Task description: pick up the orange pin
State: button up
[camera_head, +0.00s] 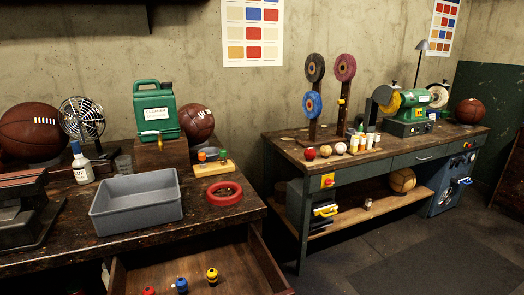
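A small orange pin (202,156) stands upright on a pale wooden block (214,168) on the left workbench, behind the red ring. A green pin (223,156) stands beside it on the same block, to the right. In the open drawer below are a yellow pin (212,275), a blue pin (182,286) and a red pin (149,290), the last cut by the frame's bottom edge. My gripper is not in view.
A grey tray (137,217) lies left of the block and a red ring (224,193) in front of it. A green canister (155,108) on a wooden box and a brown ball (196,122) stand behind. The drawer (258,262) juts out below the bench.

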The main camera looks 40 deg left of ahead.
aim_at(201, 156)
jog(key=i+z, duration=0.25)
jog(key=i, duration=0.6)
jog(key=i+u, duration=0.45)
jog(key=i+l+u, duration=0.15)
jog(key=i+u, duration=0.45)
jog(key=u, duration=0.2)
jog(key=i+u, duration=0.2)
jog(key=u, duration=0.25)
jog(key=i+l+u, duration=0.15)
jog(key=u, duration=0.25)
jog(key=i+l+u, duration=0.15)
jog(key=u, duration=0.25)
jog(key=i+l+u, duration=0.15)
jog(key=u, duration=0.3)
jog(key=i+l+u, duration=0.15)
jog(key=l+u, duration=0.15)
jog(key=i+l+u, duration=0.15)
jog(key=l+u, duration=0.45)
jog(key=i+l+u, duration=0.1)
jog(key=l+u, duration=0.2)
jog(key=l, duration=0.2)
